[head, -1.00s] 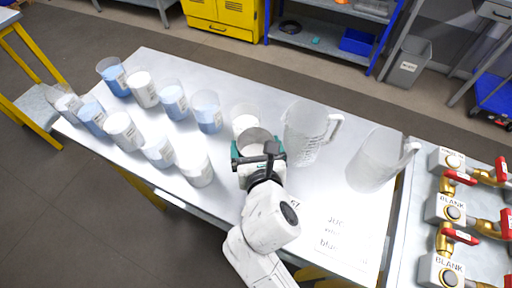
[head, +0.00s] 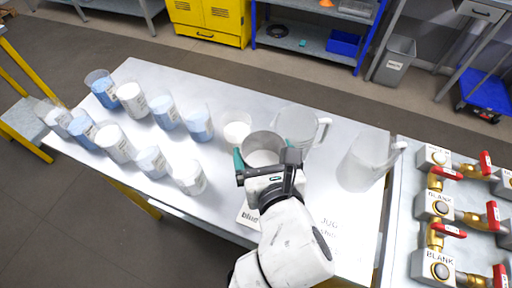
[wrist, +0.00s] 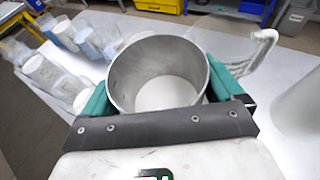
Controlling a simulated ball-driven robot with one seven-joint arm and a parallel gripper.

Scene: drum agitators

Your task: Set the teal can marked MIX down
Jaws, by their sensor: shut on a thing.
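My gripper (head: 267,158) is shut on a round, open-topped can (head: 264,141), upright or nearly so, at the front middle of the table. In the wrist view the can (wrist: 155,52) shows a bare grey metal inside with a pale, whitish bottom or content. Teal finger pads of my gripper (wrist: 160,92) press on both its sides. The can's outer wall and any MIX mark are hidden. Its base is hidden too, so I cannot tell whether it touches the table.
The white table (head: 225,90) carries several cups of blue or white powder at left. A white-filled cup (head: 237,128) and a clear jug (head: 298,124) stand close behind the can. Another jug (head: 365,160) stands right, before red-handled valves (head: 437,208). A sheet lettered JUG lies front right.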

